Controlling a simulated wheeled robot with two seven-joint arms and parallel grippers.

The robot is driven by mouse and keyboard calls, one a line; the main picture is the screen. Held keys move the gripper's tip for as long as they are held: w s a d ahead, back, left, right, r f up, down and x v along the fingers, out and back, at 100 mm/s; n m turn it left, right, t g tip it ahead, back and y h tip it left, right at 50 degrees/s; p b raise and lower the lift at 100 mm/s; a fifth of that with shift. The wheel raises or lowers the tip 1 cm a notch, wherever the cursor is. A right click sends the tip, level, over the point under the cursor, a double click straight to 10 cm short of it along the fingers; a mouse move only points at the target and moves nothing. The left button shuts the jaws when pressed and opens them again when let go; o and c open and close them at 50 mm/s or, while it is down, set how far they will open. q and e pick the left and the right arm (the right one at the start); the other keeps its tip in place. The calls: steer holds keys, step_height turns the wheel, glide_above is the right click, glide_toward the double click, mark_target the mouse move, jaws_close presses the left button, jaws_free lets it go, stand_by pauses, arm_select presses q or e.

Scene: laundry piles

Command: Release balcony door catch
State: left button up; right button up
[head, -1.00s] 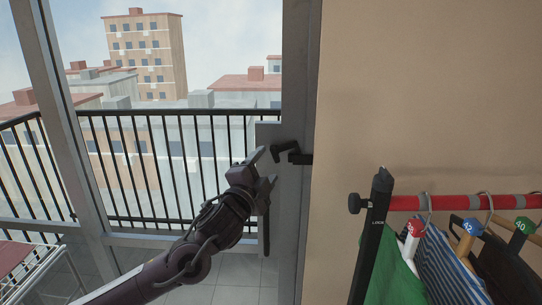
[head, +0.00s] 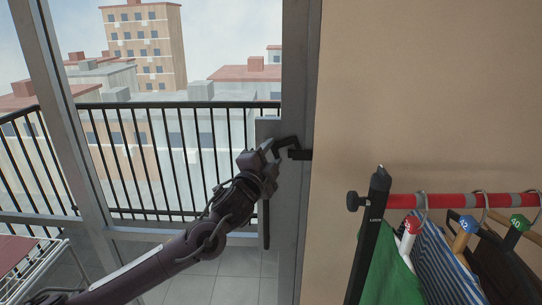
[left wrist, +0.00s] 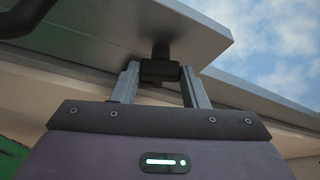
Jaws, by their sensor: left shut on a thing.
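The balcony door catch is a black hooked piece (head: 291,148) on the grey door frame, beside the tan wall. My left gripper (head: 272,150) is at its left end in the head view. In the left wrist view, the two grey fingers of my left gripper (left wrist: 160,75) stand on either side of a black block of the catch (left wrist: 160,69), shut on it. The black stem above it meets the pale door edge (left wrist: 190,25). A long black bar (head: 266,222) hangs on the door below the gripper. My right gripper is in neither view.
A red rail (head: 460,201) with clothes on numbered hangers stands at the right, its black post (head: 370,235) close to the door frame. A drying rack (head: 28,262) is at the lower left. A black balcony railing (head: 170,160) shows through the glass.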

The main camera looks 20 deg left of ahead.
arm_select(q)
steer(key=n+y+b, duration=0.1)
steer(key=n+b, duration=0.2)
steer(key=n, duration=0.1)
steer(key=n+t+y+b, duration=0.1)
steer(key=n+y+b, duration=0.1)
steer(key=n+b, duration=0.1)
steer(key=f+n+t+y+b, duration=0.1)
steer(key=n+b, duration=0.3)
steer(key=n, duration=0.1)
steer(key=shift+w+d+n+y, duration=0.1)
steer(key=shift+d+n+y, duration=0.2)
steer(key=shift+d+y, duration=0.1)
steer(key=shift+r+n+y+b, duration=0.1)
steer(key=shift+n+y+b, duration=0.25)
steer(key=shift+n+y, duration=0.75)
steer(key=shift+n+y+b, duration=0.3)
steer(key=shift+n+y, duration=0.2)
steer(key=shift+n, duration=1.2)
steer(key=o, duration=1)
